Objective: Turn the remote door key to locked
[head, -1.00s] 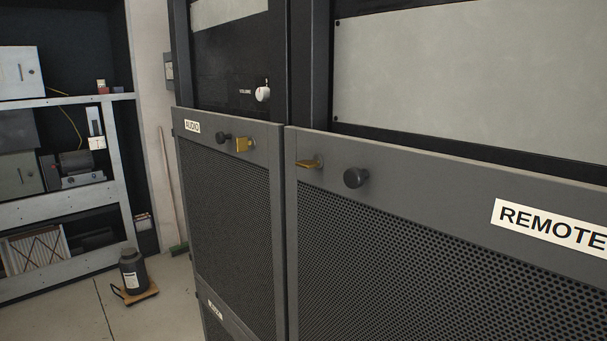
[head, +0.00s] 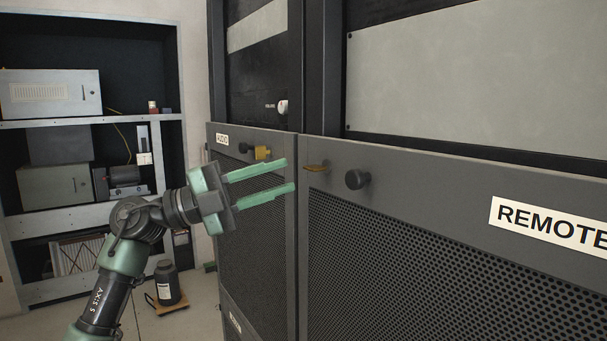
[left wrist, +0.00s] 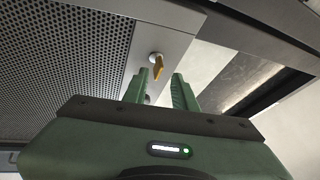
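The brass remote door key (head: 316,167) sits in the upper left corner of the right-hand door (head: 430,195), its flat bow lying roughly level. A black round knob (head: 357,180) is to its right, and the REMOTE label (head: 550,222) is farther right. My left gripper (head: 290,175) is open and empty, its green fingers apart, pointing right a little left of the key. In the left wrist view a brass key (left wrist: 158,68), apparently the same one, shows just beyond the open fingers (left wrist: 165,82); the fingers partly hide what is below it. My right gripper is not in view.
The AUDIO door (head: 250,225) stands left of the REMOTE door, with its own brass key (head: 262,153) and black knob (head: 245,147) behind my left gripper.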

